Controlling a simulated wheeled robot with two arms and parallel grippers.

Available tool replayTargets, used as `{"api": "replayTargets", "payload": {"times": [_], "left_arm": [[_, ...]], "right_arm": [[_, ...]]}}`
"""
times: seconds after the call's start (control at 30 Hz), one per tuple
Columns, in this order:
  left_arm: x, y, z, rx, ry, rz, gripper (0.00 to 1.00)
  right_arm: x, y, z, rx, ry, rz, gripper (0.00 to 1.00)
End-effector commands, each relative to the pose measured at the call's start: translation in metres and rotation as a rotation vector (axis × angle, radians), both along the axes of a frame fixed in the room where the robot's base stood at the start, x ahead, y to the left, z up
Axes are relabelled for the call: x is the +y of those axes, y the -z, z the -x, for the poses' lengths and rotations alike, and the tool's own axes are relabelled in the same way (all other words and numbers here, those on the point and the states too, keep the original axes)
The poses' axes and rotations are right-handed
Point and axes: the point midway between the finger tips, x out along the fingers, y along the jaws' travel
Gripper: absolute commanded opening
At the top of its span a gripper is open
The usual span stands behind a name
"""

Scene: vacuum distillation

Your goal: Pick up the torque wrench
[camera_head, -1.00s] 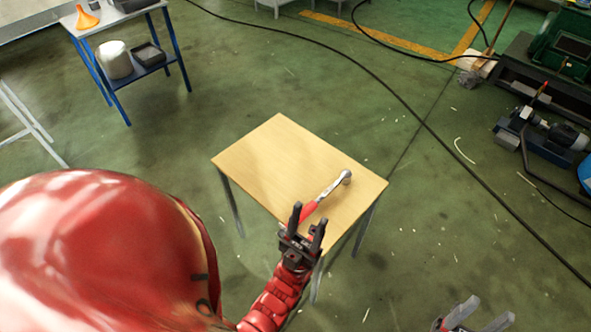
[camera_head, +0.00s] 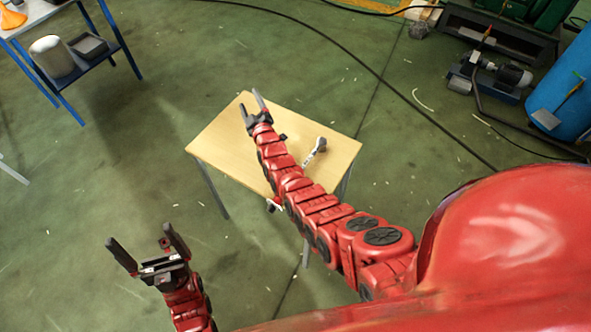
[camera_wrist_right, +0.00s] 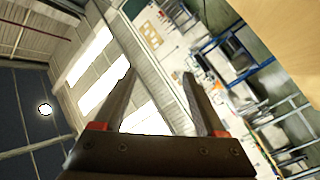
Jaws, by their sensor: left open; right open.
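The torque wrench (camera_head: 315,151) lies on a small wooden table (camera_head: 228,131). Its metal head and part of the shaft show in the head view. The red handle seen earlier is now hidden behind my right arm. My right gripper (camera_head: 251,100) is open and empty over the table's far left part, beyond and to the left of the wrench. It also shows open in the right wrist view (camera_wrist_right: 160,75), with no wrench between its fingers. My left gripper (camera_head: 139,233) is open and empty, low at the left, away from the table.
A blue-framed shelf table (camera_head: 85,60) with a white container (camera_head: 50,57) stands at the upper left. A motor (camera_head: 512,76) and a blue cylinder (camera_head: 568,95) are at the right. A black cable (camera_head: 400,88) crosses the floor behind the table. Floor left of the table is clear.

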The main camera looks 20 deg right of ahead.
Motion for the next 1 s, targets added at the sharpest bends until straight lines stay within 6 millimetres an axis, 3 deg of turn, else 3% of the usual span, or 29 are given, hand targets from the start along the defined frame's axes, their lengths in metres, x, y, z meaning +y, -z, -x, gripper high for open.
{"api": "replayTargets", "payload": {"times": [0.03,0.1,0.17,0.27,0.37,0.47,0.6,0.7,0.87,1.0], "left_arm": [[0.000,-0.008,0.000,0.000,0.000,0.000,1.00],[0.000,-0.013,0.000,0.000,0.000,0.000,1.00],[0.000,-0.017,0.000,0.000,0.000,0.000,1.00],[0.000,-0.025,0.000,0.000,0.000,0.000,1.00],[0.000,-0.032,0.000,0.000,0.000,0.000,1.00],[0.000,-0.038,0.000,0.000,0.000,0.000,1.00],[0.000,-0.045,0.000,0.000,0.000,0.000,1.00],[0.000,-0.047,0.000,0.000,0.000,0.000,1.00],[0.000,-0.044,0.000,0.000,0.000,0.000,1.00],[0.000,-0.020,0.000,0.000,0.000,0.000,1.00]], "right_arm": [[0.012,0.002,-0.019,0.110,-0.035,0.077,0.73],[0.028,0.017,-0.031,0.274,-0.105,0.200,0.73],[0.041,0.026,-0.031,0.407,-0.181,0.314,0.73],[0.052,0.037,-0.014,0.625,-0.329,0.511,0.73],[0.049,0.035,0.022,0.831,-0.502,0.708,0.73],[0.031,0.025,0.072,1.025,-0.681,0.882,0.73],[-0.004,-0.004,0.143,1.247,-0.900,1.041,0.73],[-0.023,-0.024,0.180,1.352,-1.012,1.096,0.73],[-0.039,-0.034,0.210,1.432,-1.103,1.128,0.73],[-0.042,-0.008,0.218,1.444,-1.116,1.128,0.73]]}}
